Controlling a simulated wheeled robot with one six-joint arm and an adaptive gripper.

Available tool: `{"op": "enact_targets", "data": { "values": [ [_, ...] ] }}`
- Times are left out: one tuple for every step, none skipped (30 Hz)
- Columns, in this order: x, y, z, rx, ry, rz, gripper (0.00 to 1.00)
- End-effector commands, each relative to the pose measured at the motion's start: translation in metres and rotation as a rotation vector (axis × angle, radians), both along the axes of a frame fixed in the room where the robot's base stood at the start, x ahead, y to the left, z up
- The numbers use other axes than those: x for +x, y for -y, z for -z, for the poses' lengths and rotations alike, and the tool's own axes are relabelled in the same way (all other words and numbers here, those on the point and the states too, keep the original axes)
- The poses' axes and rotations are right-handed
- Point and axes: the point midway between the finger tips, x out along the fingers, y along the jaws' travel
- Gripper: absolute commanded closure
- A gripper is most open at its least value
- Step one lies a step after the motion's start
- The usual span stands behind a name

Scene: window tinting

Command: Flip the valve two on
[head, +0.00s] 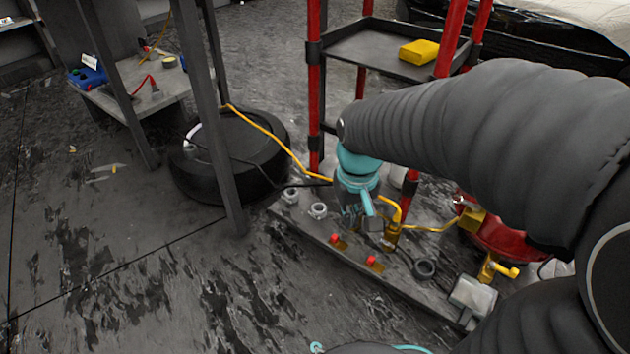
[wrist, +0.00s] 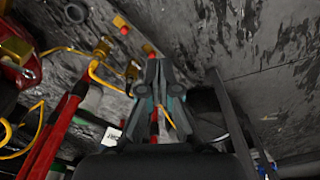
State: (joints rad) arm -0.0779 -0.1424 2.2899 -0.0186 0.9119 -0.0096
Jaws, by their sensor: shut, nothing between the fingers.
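A brass valve (head: 391,236) with a bent yellow handle (head: 392,207) stands on the grey board (head: 300,232), just right of my gripper. A second brass valve (head: 487,268) with a yellow handle (head: 507,271) is at the board's right end. I cannot read which one is valve two. My gripper (head: 368,224) is shut and empty, over the board beside the nearer valve; I cannot tell if it touches the handle. My arm covers part of the area behind.
Two red buttons (head: 371,261) are on the board's front edge. Metal nuts (head: 318,210) stand at its left, and a black ring (head: 424,268) lies at right. A red-post shelf (head: 314,90) stands close behind, with a tire (head: 225,160) at left. The front-left floor is clear.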

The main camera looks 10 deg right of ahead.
Motion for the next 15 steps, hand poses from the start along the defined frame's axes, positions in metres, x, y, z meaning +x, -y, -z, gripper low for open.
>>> {"op": "enact_targets", "data": {
  "values": [
    [0.009, -0.002, 0.005, -0.005, -0.023, -0.008, 1.00],
    [0.014, -0.003, 0.008, -0.007, -0.033, -0.013, 1.00],
    [0.021, -0.004, 0.012, -0.011, -0.047, -0.020, 1.00],
    [0.027, -0.005, 0.014, -0.014, -0.057, -0.025, 1.00],
    [0.032, -0.006, 0.018, -0.016, -0.068, -0.031, 1.00],
    [0.039, -0.008, 0.022, -0.020, -0.082, -0.038, 1.00],
    [0.044, -0.009, 0.026, -0.023, -0.092, -0.044, 1.00],
    [0.049, -0.010, 0.029, -0.025, -0.101, -0.050, 1.00],
    [0.056, -0.012, 0.034, -0.029, -0.115, -0.059, 1.00],
    [0.062, -0.013, 0.038, -0.032, -0.125, -0.065, 1.00],
    [0.066, -0.014, 0.042, -0.034, -0.135, -0.071, 1.00],
    [0.073, -0.015, 0.047, -0.039, -0.148, -0.081, 1.00],
    [0.078, -0.017, 0.052, -0.041, -0.158, -0.088, 1.00],
    [0.084, -0.018, 0.056, -0.044, -0.168, -0.094, 1.00],
    [0.090, -0.019, 0.062, -0.048, -0.181, -0.104, 1.00]
  ]
}}
